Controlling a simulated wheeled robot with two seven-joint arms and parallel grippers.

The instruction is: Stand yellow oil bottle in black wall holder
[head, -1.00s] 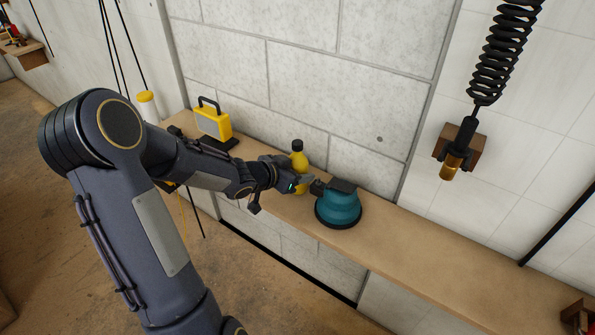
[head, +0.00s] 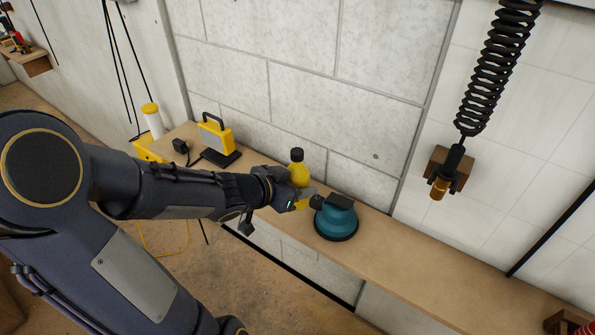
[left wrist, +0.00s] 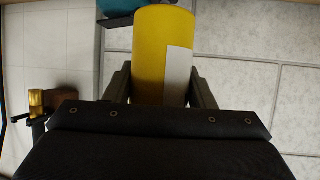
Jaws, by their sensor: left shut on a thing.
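The yellow oil bottle (head: 298,174) with a dark cap stands upright over the wooden shelf, left of the teal sander. My left gripper (head: 303,198) is shut on it from the front left. In the left wrist view the yellow bottle (left wrist: 150,50), with a white label patch, sits between the two fingers of my left gripper (left wrist: 160,88). I cannot tell whether its base touches the shelf. At the right, a brown block with a black pronged holder (head: 457,180) is on the wall, with a black and gold tool in it. My right gripper is not in view.
The teal sander (head: 337,220) stands close to the bottle's right. A yellow work lamp (head: 216,137) and a white, yellow-topped container (head: 153,121) are to the left. A black coiled cord (head: 492,70) hangs above the tool.

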